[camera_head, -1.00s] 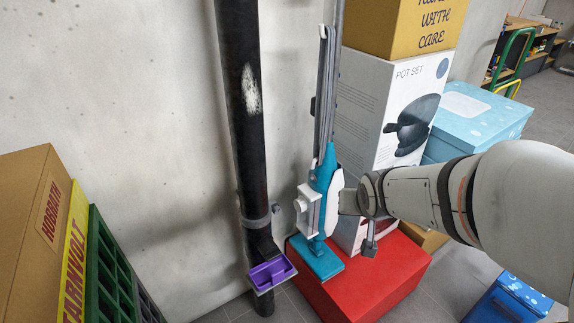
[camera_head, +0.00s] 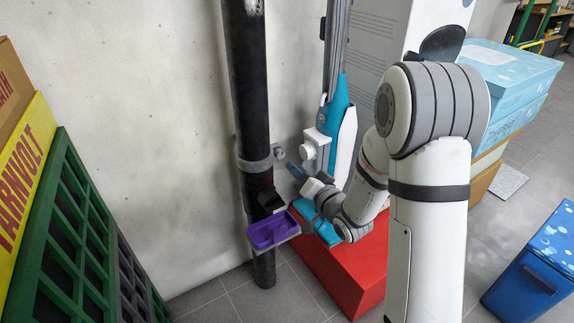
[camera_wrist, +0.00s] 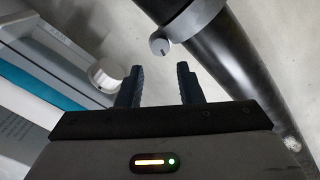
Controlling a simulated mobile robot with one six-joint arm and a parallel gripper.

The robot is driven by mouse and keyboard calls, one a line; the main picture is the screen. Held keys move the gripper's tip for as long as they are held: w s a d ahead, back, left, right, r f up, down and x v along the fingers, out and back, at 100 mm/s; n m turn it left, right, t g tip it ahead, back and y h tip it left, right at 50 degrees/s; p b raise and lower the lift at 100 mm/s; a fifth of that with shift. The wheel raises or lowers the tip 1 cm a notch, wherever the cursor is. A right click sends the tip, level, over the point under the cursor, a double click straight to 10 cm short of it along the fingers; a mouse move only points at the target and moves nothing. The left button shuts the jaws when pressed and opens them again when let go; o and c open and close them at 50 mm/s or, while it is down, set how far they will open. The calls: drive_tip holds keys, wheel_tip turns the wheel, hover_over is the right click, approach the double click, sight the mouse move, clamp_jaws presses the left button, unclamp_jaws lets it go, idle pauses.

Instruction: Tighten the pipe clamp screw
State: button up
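The black pipe (camera_head: 247,90) stands upright against the wall. A grey clamp (camera_head: 256,164) is around it, and its screw with a round grey knob (camera_head: 279,153) sticks out to the right. In the wrist view the clamp (camera_wrist: 196,18) is at the top, with the slotted knob (camera_wrist: 160,45) just beyond my fingertips, roughly between them. The pipe (camera_wrist: 245,70) runs down the right side there. My gripper (camera_head: 293,168) is just right of and below the knob. In the wrist view my gripper (camera_wrist: 161,74) is open and empty. Its fingers appear clear of the knob.
A purple tray (camera_head: 272,231) juts from the pipe below the clamp. A red box (camera_head: 345,260) is underneath. Green crates (camera_head: 75,235) stand left; the wall between is clear.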

sight(282, 155)
drive_tip(key=b+x, duration=0.1)
drive_tip(key=x, duration=0.5)
drive_tip(key=shift+w+a, duration=0.2)
drive_tip(key=shift+a, duration=0.05)
drive_tip(key=c, duration=0.7)
